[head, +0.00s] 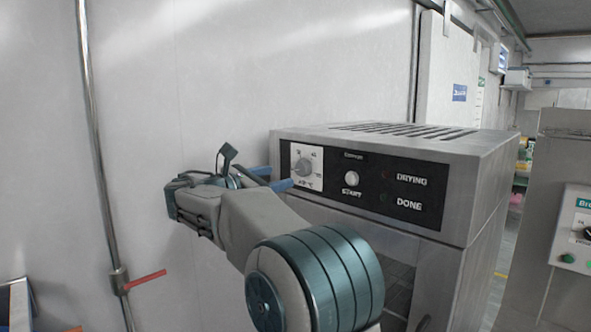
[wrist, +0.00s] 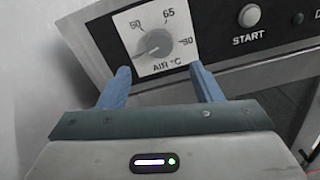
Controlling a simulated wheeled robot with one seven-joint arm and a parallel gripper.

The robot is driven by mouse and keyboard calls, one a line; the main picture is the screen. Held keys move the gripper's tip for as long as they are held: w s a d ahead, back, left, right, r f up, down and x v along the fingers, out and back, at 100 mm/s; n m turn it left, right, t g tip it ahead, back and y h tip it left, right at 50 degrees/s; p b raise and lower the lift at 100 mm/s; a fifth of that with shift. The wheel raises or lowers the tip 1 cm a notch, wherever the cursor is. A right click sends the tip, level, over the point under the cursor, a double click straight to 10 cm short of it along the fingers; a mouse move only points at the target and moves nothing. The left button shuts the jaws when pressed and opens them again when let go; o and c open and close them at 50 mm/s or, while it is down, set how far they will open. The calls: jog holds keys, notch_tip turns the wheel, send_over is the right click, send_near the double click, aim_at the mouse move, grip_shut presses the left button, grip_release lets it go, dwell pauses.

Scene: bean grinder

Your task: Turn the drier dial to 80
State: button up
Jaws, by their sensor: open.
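The drier (head: 470,165) is a grey metal box with a black control panel. Its dial is a grey round knob (head: 305,167) on a white plate, and it also shows in the wrist view (wrist: 158,43). There the plate reads 50 at upper left, 65 at top, a mark that looks like 80 at right, and AIR °C below. The knob's pointer seems to face the lower left, near no readable number. My gripper (wrist: 160,69) is open and empty, its blue fingers just below the knob on either side. In the head view my gripper (head: 273,178) is left of the dial plate.
A white START button (wrist: 249,15) is right of the dial; it also shows in the head view (head: 351,178). DRYING and DONE labels are further right. A metal pipe with a red lever (head: 146,280) runs down the left wall. Another machine (head: 578,240) stands at the right edge.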

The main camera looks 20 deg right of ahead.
aim_at(300, 171)
jog(key=p+x, duration=0.1)
jog(key=x, duration=0.7)
jog(key=shift+a, duration=0.1)
jog(key=shift+f, duration=0.1)
jog(key=c, duration=1)
